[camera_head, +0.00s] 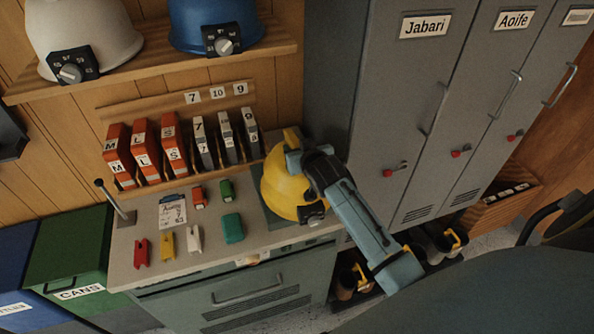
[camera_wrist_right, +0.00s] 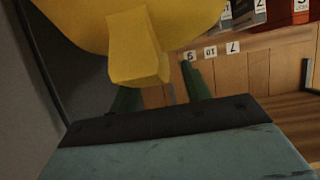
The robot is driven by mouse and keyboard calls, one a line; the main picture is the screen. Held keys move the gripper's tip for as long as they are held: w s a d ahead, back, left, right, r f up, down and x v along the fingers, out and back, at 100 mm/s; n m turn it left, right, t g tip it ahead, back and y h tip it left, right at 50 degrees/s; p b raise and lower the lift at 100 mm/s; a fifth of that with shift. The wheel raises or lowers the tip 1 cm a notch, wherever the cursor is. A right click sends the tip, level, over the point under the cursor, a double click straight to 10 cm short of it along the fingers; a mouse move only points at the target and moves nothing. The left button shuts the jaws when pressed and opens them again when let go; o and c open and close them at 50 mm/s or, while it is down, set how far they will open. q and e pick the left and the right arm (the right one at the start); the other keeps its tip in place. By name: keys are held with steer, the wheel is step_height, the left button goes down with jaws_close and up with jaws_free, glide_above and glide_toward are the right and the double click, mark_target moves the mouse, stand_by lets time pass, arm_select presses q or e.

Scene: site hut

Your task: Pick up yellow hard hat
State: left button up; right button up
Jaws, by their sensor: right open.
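The yellow hard hat (camera_head: 284,188) sits on a dark mat at the right end of the grey counter, against the lockers. My right gripper (camera_head: 294,150) is over the hat's far right side, and its arm covers part of the hat. In the right wrist view the hat (camera_wrist_right: 95,22) fills the upper left, and its yellow brim piece points down between the two green fingers of the right gripper (camera_wrist_right: 160,90). The fingers are apart. I cannot tell whether they touch the hat. My left gripper is not in view.
Grey lockers (camera_head: 396,110) stand close on the right. Orange and grey binders (camera_head: 145,150) line the counter's back. A shelf (camera_head: 150,62) above holds white (camera_head: 82,32) and blue (camera_head: 213,22) hard hats. Small coloured items and a card (camera_head: 172,211) lie left of the hat.

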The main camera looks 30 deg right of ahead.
steer(key=shift+w+d, duration=0.1)
steer(key=shift+w, duration=0.05)
steer(key=shift+c, duration=0.5)
jaws_close()
